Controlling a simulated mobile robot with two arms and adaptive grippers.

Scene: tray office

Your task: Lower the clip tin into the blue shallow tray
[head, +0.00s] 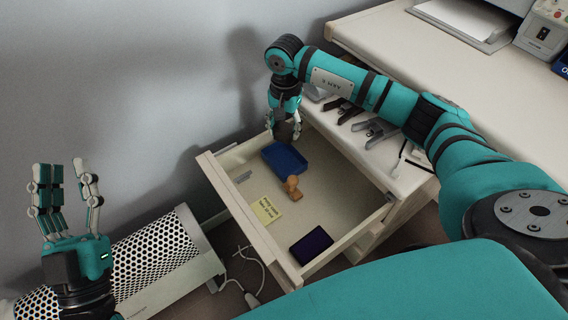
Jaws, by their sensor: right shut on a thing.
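The blue shallow tray (284,162) lies at the back left end of the open drawer. My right gripper (284,132) points down just above the tray's far edge. It is shut on a small dark thing, likely the clip tin (286,131), mostly hidden by the fingers. Whether the tin touches the tray cannot be told. My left gripper (66,178) is raised at the far left, fingers up, open and empty, well away from the drawer.
The open drawer (228,203) also holds a wooden stamp (292,188), a yellow note (266,209), a dark purple pad (311,245) and a small grey piece (243,177). A perforated white heater (155,257) stands at lower left.

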